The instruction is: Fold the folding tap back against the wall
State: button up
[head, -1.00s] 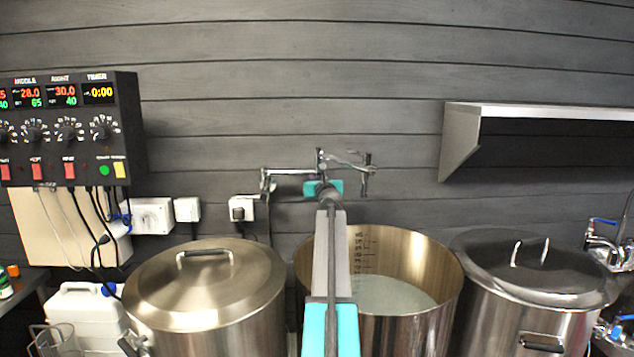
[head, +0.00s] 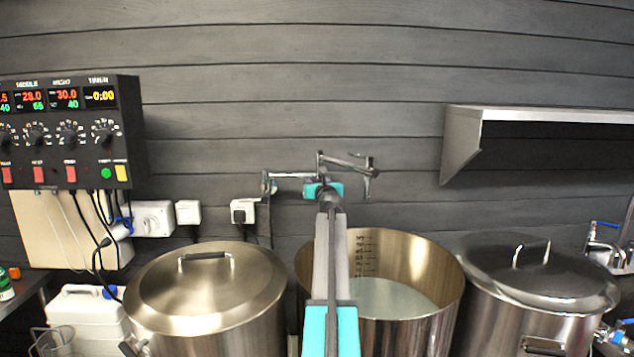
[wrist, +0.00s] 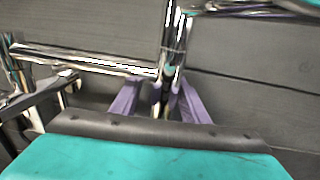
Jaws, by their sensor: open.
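The chrome folding tap (head: 292,175) is mounted on the dark plank wall. Its first link runs right from the wall mount to an upright elbow joint, and its outer link (head: 343,162) continues right to the spout (head: 369,181), above the open pot. My gripper (head: 322,184) is at the elbow, seen from behind, its fingers largely hidden in the head view. In the wrist view the two purple fingers (wrist: 157,95) are apart, with the chrome upright of the tap (wrist: 171,60) between them. I cannot tell whether either finger touches it.
An open steel pot (head: 440,255) with pale liquid stands below. Lidded pots stand left (head: 205,285) and right (head: 525,268). A control box (head: 70,130) and sockets (head: 153,218) are on the wall at left, a steel shelf (head: 545,115) at right. The wall above the tap is clear.

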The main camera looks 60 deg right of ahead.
jog(key=b+v, duration=0.2)
jog(key=v, duration=1.1)
jog(key=shift+s+a, duration=0.25)
jog(key=shift+s, duration=0.05)
dwell(0.6)
